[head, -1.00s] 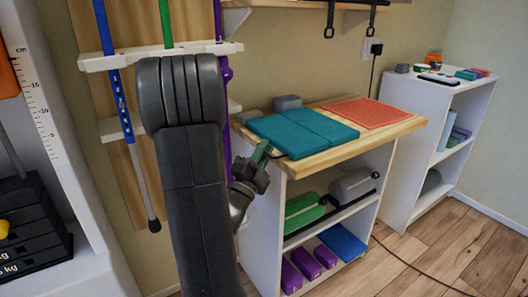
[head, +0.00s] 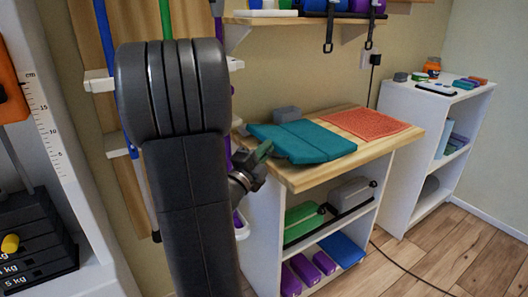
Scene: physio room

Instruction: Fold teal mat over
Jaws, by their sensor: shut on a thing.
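The teal mat (head: 312,140) lies on the wooden top of the white shelf unit, with a crease line across its middle. Its left panel is bent, and its near left edge looks slightly raised. My gripper (head: 264,152) is at that left edge, shut on the mat's edge. My arm in front hides part of the gripper's surroundings, and the exact grip on the mat is small in view.
A coral textured mat (head: 365,124) lies to the right on the wooden top (head: 385,150). A grey block (head: 286,114) stands behind the teal mat. Rolls and purple blocks fill the shelves below. A white cabinet (head: 425,105) stands at the right.

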